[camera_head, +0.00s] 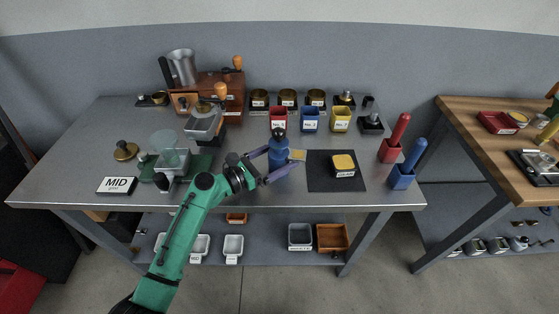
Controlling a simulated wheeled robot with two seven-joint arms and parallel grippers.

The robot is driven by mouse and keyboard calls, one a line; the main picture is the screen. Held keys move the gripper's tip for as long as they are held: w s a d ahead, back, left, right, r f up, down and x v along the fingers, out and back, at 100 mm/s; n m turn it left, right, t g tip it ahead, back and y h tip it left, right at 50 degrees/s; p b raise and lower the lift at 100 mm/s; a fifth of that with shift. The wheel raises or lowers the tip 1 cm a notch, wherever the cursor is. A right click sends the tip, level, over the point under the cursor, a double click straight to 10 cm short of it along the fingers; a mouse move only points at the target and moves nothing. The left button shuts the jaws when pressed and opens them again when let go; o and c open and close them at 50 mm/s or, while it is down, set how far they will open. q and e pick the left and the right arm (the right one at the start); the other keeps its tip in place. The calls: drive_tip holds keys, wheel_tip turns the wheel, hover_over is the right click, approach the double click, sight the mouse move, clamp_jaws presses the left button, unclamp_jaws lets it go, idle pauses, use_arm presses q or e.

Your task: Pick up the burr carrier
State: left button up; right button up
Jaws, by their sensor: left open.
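My left gripper (284,156) reaches over the grey table with its fingers apart, one on each side of a blue upright object with a dark top (279,150). I cannot tell whether the fingers touch it. A small yellowish piece (297,155) shows beside its right side. I cannot tell for sure which thing is the burr carrier; a round brass piece with a dark knob (125,151) stands at the table's left. My right gripper is not in view.
Red, blue and yellow bins (310,121) stand behind the gripper. A black mat (320,180) bears a yellow-topped block (344,164).

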sight(273, 134)
use_arm(q)
drive_tip(key=shift+w+d, duration=0.1)
drive_tip(key=shift+d, duration=0.05)
clamp_jaws()
wheel_tip(273, 134, up, 10)
drive_tip(key=p, duration=0.3)
drive_tip(key=shift+r, duration=0.1)
wheel_tip(273, 134, up, 10)
drive_tip(key=p, duration=0.1)
drive_tip(key=shift+f+b, duration=2.4)
drive_tip(key=shift+f, duration=3.15)
drive_tip(key=shift+f+b, duration=2.45)
drive_tip(key=shift+f, duration=1.8)
